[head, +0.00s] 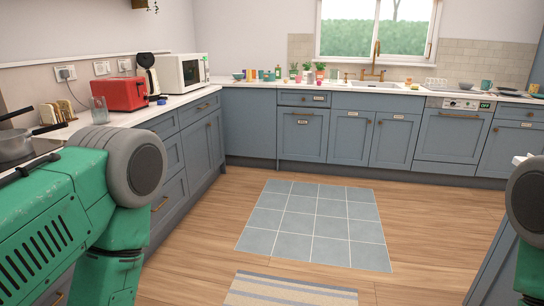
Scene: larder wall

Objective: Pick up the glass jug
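A clear glass vessel (99,110), which looks like the glass jug, stands upright on the left counter, in front of the red toaster. It is small in view and I cannot make out a handle. My green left arm fills the lower left and my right arm shows at the right edge. Neither gripper is in view.
The red toaster (119,94), a kettle (148,72) and a white microwave (181,72) stand behind it. A toast rack (57,111) and a pot (14,146) are to its left. The wooden floor (210,222) is open, with a striped rug (288,291).

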